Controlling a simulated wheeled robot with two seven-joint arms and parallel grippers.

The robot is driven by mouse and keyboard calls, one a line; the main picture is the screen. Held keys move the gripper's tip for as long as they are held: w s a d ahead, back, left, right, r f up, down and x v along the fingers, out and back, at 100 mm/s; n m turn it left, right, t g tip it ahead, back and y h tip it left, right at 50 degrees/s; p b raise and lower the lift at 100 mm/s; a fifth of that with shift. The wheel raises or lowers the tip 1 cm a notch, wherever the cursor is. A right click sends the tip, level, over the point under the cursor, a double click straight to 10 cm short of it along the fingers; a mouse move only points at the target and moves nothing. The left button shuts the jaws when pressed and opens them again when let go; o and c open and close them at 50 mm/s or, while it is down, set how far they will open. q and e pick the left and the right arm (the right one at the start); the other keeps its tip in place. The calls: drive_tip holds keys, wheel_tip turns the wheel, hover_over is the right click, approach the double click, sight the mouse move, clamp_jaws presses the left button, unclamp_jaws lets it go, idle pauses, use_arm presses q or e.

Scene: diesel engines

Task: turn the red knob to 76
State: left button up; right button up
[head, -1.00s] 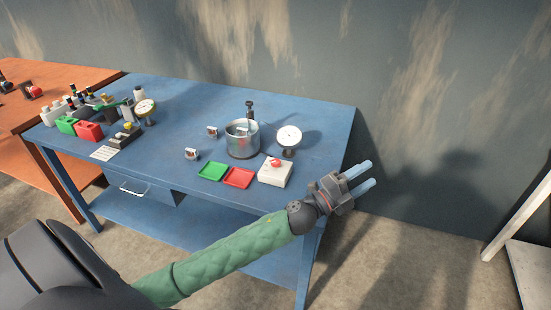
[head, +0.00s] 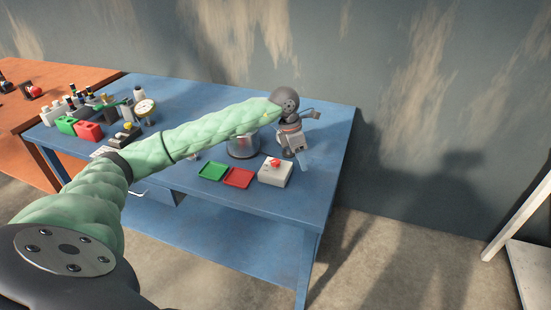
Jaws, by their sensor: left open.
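The red knob (head: 276,162) sits on top of a white box (head: 273,177) near the front right of the blue table. Its dial marks are too small to read. My green-sleeved arm reaches over the table from the left. My right gripper is not in view.
A green tray (head: 212,171) and a red tray (head: 239,178) lie left of the white box. A metal pot (head: 243,148) stands behind them, partly hidden by my arm. A gauge (head: 145,107) and several small parts fill the table's left side.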

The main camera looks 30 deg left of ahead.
sight(275, 161)
use_arm(q)
drive_tip(key=a+r+y, duration=0.1)
drive_tip(key=a, duration=0.2)
drive_tip(key=a+r+y, duration=0.1)
drive_tip(key=a, duration=0.2)
drive_tip(key=a+r+y, duration=0.1)
drive_tip(key=a, duration=0.2)
drive_tip(key=shift+w+a+n+g+y, duration=0.1)
drive_tip(key=shift+a+n+g+y, duration=0.2)
drive_tip(key=shift+g, duration=0.1)
wheel_tip(275, 161, down, 8)
drive_tip(key=shift+r+p, duration=0.1)
drive_tip(key=shift+p, duration=1.15)
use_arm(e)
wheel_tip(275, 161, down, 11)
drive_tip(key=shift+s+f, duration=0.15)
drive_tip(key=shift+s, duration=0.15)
use_arm(q)
drive_tip(key=shift+c, duration=0.2)
drive_tip(key=c, duration=0.9)
